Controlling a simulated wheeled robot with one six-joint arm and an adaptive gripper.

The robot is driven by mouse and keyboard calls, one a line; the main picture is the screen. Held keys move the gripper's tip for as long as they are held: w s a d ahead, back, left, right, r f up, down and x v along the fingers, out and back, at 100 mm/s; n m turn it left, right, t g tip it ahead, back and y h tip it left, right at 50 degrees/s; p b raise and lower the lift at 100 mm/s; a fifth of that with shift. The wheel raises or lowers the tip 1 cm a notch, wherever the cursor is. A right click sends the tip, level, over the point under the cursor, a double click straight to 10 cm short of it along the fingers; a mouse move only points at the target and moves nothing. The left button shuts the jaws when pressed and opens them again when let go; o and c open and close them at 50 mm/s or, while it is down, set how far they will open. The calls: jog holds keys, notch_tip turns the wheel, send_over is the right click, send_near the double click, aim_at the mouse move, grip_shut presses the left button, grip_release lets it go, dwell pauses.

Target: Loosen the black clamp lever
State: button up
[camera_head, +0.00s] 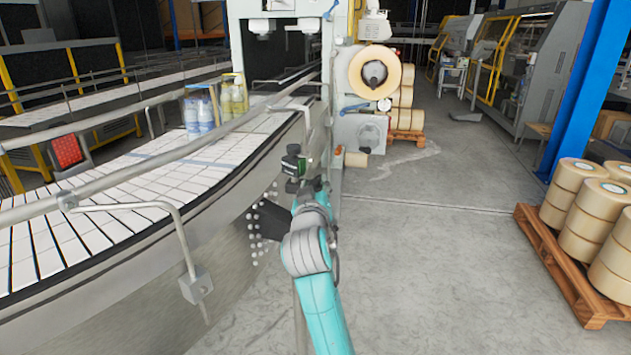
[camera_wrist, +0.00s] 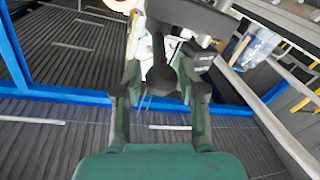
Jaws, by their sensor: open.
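The black clamp lever (camera_wrist: 159,58) shows in the wrist view as a dark arm ending in a round knob (camera_wrist: 161,80), attached to a larger black part (camera_wrist: 194,16) at the top. My gripper (camera_wrist: 160,74) is open, with one green finger on each side of the lever. The knob appears between the fingers, with a visible gap on both sides; its depth relative to the tips is hard to tell. In the head view my gripper (camera_head: 293,163) is small, beside the conveyor's outer rail near the machine. I cannot make out the lever there.
A curved conveyor (camera_head: 130,190) with metal guide rails (camera_head: 150,162) runs along the left, carrying bottle packs (camera_head: 200,110). The machine with a tape roll (camera_head: 375,72) stands ahead. A pallet (camera_head: 568,262) of rolls stands right. The floor between is clear.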

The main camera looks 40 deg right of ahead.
jog(key=shift+x, duration=1.45)
grip_shut()
